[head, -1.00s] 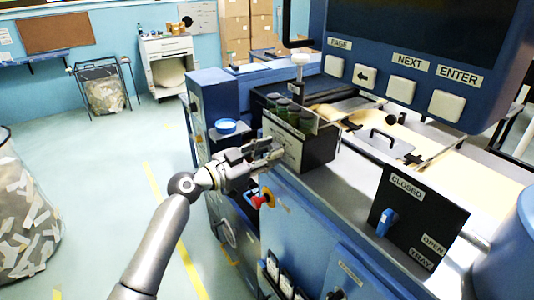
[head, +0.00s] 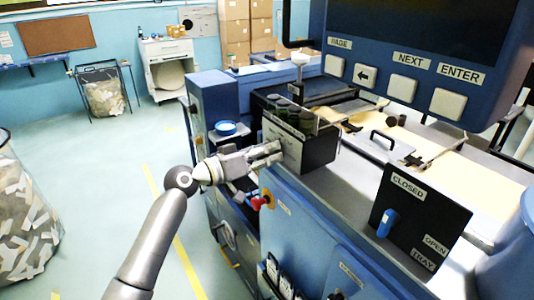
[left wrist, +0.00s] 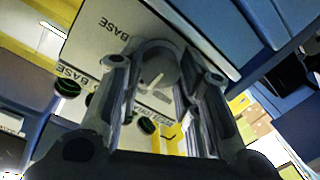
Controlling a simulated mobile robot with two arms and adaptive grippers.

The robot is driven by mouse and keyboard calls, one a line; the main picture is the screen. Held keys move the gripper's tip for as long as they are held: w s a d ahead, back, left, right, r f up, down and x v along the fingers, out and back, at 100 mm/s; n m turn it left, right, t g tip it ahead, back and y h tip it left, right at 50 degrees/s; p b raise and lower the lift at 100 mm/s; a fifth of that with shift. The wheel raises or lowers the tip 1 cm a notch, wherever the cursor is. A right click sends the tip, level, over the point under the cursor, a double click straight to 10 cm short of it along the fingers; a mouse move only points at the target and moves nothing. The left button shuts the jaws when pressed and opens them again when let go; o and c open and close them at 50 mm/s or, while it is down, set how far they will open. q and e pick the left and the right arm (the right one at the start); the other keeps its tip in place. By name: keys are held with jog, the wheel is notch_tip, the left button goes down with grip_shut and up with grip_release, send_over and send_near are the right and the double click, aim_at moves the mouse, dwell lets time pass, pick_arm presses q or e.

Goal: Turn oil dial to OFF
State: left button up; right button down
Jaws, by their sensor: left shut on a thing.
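My left gripper (head: 274,153) is at the front face of a dark box with a pale label panel (head: 285,140) on the blue machine. In the left wrist view the two fingers of the gripper (left wrist: 160,72) stand on either side of a grey round dial (left wrist: 158,52) with a pale pointer, which I take to be the oil dial. The fingers are closed on it. The dial sits on a white panel (left wrist: 108,30) marked BASE. The dial is hidden behind the gripper in the head view, and I cannot read its setting. My right gripper is not in view.
Several dark bottles (head: 292,115) stand in the box. A red and yellow knob (head: 265,199) is just below the gripper. A blue lever (head: 386,223) is on a black panel to the right. A blue cap (head: 226,128) lies to the left.

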pick_arm(q)
jog(key=shift+w+a+n+g+h+p, duration=0.1)
jog(key=shift+n+g+h+p, duration=0.25)
jog(key=shift+n+p, duration=2.5)
jog(key=shift+n+g+h+p, duration=0.2)
jog(key=shift+n+g, duration=0.25)
jog(key=shift+n, duration=5)
jog(key=o, duration=1)
jog(key=shift+o, duration=0.2)
jog(key=v, duration=1.2)
